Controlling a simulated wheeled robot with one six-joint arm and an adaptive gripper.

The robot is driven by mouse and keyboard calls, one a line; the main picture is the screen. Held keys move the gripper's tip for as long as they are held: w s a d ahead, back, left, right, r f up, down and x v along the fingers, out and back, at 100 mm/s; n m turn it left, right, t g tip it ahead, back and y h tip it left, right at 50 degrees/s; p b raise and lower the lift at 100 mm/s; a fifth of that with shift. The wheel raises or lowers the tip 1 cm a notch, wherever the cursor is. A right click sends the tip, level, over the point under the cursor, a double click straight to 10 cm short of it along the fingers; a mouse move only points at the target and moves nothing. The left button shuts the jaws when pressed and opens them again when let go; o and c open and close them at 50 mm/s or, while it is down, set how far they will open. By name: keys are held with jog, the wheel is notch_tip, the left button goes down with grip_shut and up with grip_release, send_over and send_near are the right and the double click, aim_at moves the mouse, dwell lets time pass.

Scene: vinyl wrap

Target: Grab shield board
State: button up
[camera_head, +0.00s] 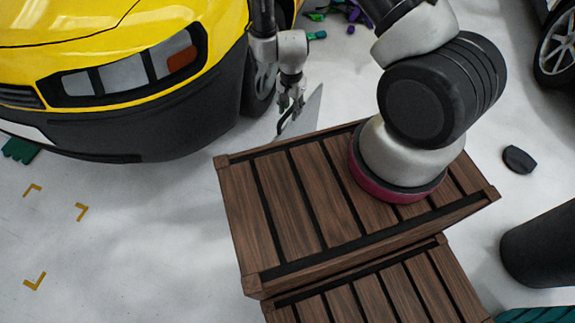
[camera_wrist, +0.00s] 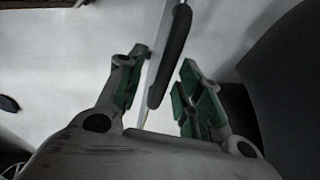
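The shield board, as I take it, is a thin pale grey panel (camera_head: 305,116) standing tilted behind the wooden crate's far edge in the head view. Its lower part is hidden by the crate. In the wrist view a thin plate with a thick black strip (camera_wrist: 172,55) along it shows nearly edge-on. My gripper (camera_head: 289,102) is beside the panel's left side, pointing down. In the wrist view my gripper (camera_wrist: 160,88) has its two green-padded fingers apart, with the black strip between them. A gap shows on each side, and neither finger clearly touches it.
The slatted wooden crate (camera_head: 258,205) fills the middle front. A yellow car (camera_head: 110,60) with a black bumper stands close on the left of my gripper. Green and purple scraps (camera_head: 318,35) lie on the floor behind. A dark disc (camera_head: 519,159) lies at right.

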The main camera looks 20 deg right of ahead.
aim_at(288, 122)
jog(key=f, duration=0.7)
jog(key=shift+w+a+f, duration=0.1)
jog(key=shift+a+f, duration=0.2)
jog(key=shift+f, duration=0.05)
jog(key=shift+c, duration=0.4)
grip_shut()
